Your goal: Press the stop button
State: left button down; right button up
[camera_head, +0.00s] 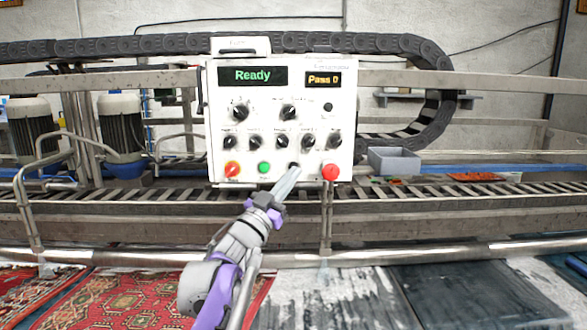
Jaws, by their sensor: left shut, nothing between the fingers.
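A white control panel (230,105) faces me, with lit displays reading "Ready" and "Pass 0". A red round button (330,172) sits at the lower right of its bottom row; I take it for the stop button, though its label is too small to read. My left gripper (293,172) is shut and empty. My right gripper is not in view.
Several black knobs (289,112) fill the panel. A metal rail (450,250) runs across below it. A grey open box (394,160) stands right of the panel. Patterned red rugs (120,300) lie at the lower left.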

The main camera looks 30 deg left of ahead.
pick_arm(q)
jog(key=shift+s+d, duration=0.45)
jog(key=shift+s, duration=0.25)
jog(key=shift+s+d, duration=0.45)
jog(key=shift+s, duration=0.3)
jog(key=shift+s+d, duration=0.45)
jog(key=shift+s, duration=0.25)
jog(key=s+d+f+n+g+y, duration=0.2)
jog(key=s+f+n+g+y, duration=0.15)
jog(key=f, duration=0.75)
jog(key=s+d+f+n+g+y, duration=0.25)
jog(key=f+g, duration=0.25)
jog(key=f, duration=0.7)
jog(key=s+d+f+m+g+h, duration=0.1)
jog(key=s+d+f+g, duration=0.3)
jog(key=s+f, duration=0.5)
jog(key=s+d+f+m+g+h, duration=0.1)
jog(key=s+d+f+g, duration=0.4)
jog(key=s+f, duration=0.5)
notch_tip(320, 180, down, 3)
jog(key=shift+s+d+f+h, duration=0.15)
jog(key=shift+d+h, duration=0.35)
jog(key=shift+h, duration=0.3)
jog(key=shift+a, duration=0.15)
